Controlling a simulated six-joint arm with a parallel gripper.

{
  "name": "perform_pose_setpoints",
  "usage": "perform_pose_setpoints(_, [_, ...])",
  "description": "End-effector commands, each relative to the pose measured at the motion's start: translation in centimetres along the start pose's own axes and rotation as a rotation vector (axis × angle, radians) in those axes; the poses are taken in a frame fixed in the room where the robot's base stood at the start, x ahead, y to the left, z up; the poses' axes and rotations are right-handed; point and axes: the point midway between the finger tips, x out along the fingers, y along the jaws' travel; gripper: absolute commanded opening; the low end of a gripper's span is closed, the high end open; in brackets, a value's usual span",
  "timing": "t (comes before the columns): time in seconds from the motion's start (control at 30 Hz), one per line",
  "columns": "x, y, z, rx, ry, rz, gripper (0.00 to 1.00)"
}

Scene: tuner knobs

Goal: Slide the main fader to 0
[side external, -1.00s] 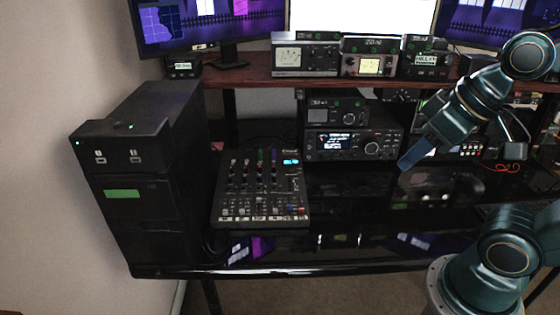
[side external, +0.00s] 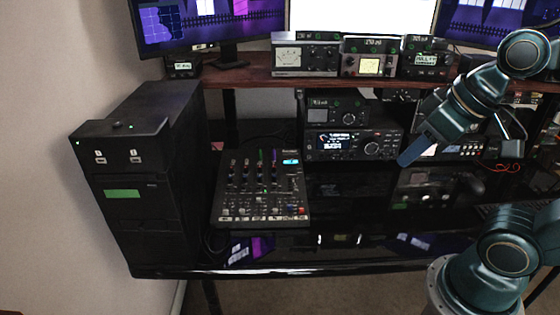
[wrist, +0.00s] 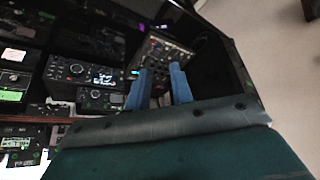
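The black mixer (side external: 286,180) lies on the desk right of the computer tower in the side view, with rows of coloured knobs and small caps along its front edge. I cannot tell which cap is the main fader at this size. The mixer also shows in the wrist view (wrist: 177,57), beyond my fingertips. My gripper (wrist: 160,70) has two blue fingers, apart with nothing between them. In the side view my gripper (side external: 410,153) hangs in front of the radios, well to the right of the mixer and apart from it.
The black computer tower (side external: 150,220) stands close on the mixer's left. A radio with a lit screen (side external: 352,144) sits behind and right of the mixer. A wooden shelf (side external: 240,76) with several devices runs above.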

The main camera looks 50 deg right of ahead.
Motion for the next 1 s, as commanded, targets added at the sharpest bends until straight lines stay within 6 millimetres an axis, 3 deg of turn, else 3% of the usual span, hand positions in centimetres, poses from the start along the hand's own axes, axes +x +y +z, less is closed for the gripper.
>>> perform_pose_setpoints(0.47, [3.1,0.6,-5.7,0.169,-0.113,0.020,0.23])
perform_pose_setpoints(0.77, [7.3,1.3,-9.8,0.309,-0.198,0.046,0.23])
perform_pose_setpoints(1.0, [11.6,2.1,-12.4,0.420,-0.265,0.074,0.23])
